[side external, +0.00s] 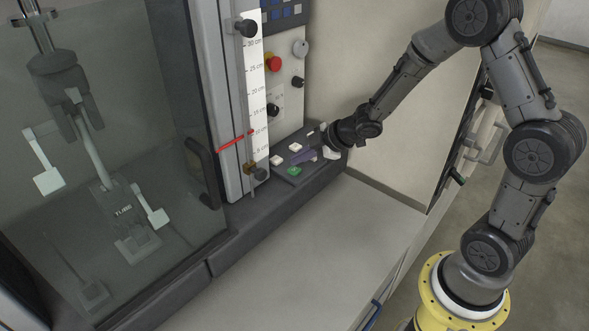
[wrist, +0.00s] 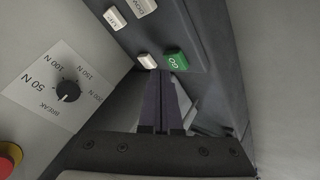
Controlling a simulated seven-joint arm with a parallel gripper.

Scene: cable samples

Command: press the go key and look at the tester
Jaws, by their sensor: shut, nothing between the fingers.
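The green GO key (side external: 294,170) sits on the dark sloped key panel at the tester's front edge. In the wrist view the GO key (wrist: 177,60) is uncovered, just beyond and right of my fingertips. My gripper (side external: 291,159) is shut and empty, its fingers low over the panel beside the keys. In the wrist view my gripper (wrist: 159,73) has its dark fingers together, just below a small white key (wrist: 147,61). I cannot tell whether the tips touch the panel. The tester (side external: 213,95) has a glass-fronted chamber and a centimetre scale (side external: 256,110).
White UP (wrist: 115,18) and DOWN (wrist: 144,6) keys lie near GO. A force knob (wrist: 68,91) and a red button (side external: 273,63) are on the upright panel. A red pointer (side external: 235,142) crosses the scale. The grey bench top (side external: 310,250) in front is clear.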

